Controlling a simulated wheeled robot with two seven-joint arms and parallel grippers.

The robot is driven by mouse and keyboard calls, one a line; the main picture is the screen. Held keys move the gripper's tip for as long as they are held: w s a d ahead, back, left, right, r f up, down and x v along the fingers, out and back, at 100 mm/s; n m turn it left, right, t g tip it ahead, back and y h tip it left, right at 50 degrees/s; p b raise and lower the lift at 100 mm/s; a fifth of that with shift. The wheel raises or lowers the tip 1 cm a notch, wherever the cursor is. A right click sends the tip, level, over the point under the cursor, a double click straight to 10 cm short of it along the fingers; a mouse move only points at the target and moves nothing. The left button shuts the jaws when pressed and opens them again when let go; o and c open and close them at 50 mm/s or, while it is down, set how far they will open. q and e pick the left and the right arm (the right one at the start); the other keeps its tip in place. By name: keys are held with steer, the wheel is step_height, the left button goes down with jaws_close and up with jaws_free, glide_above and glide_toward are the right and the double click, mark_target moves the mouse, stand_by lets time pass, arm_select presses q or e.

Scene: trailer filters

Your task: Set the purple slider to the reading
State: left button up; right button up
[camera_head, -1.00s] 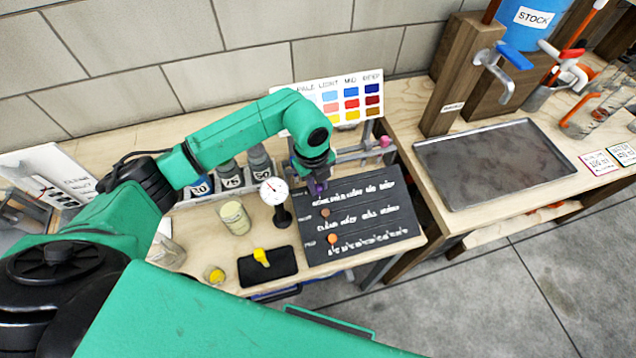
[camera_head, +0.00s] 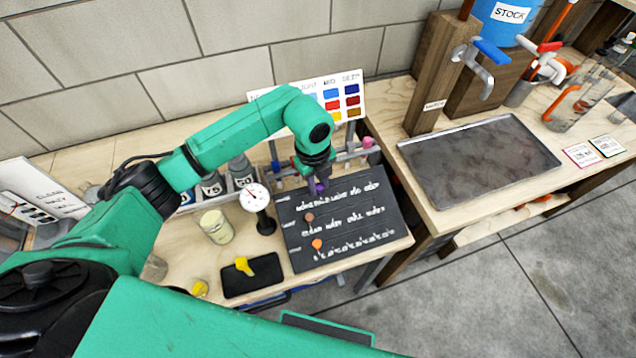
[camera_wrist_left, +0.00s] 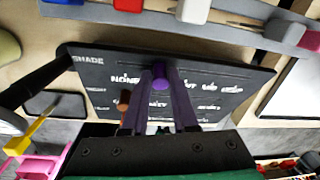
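The purple slider (camera_wrist_left: 160,77) shows in the left wrist view as a round purple knob between the tips of my left gripper (camera_wrist_left: 160,85). The fingers look close against the knob's sides. The white dial gauge (camera_head: 254,197) stands left of the board; its needle is too small to read. My right gripper is not in view.
Brown (camera_head: 309,217) and orange (camera_head: 317,244) knobs sit on the lower rows. A cream jar (camera_head: 216,227) and a black pad with a yellow piece (camera_head: 245,265) stand to the left. A rack (camera_head: 350,154) runs behind the board. A metal tray (camera_head: 478,160) lies to the right.

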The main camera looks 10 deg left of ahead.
arm_select(q)
steer(key=shift+o, duration=1.3)
steer(key=shift+a+r, duration=0.1)
steer(key=shift+a, duration=0.05)
steer(key=shift+d, duration=0.2)
step_height(320, 180, up, 14)
steer(key=b, duration=0.3)
steer(key=shift+s+a+r, duration=0.2)
steer(key=shift+s+a, duration=0.25)
steer(key=shift+f, duration=0.1)
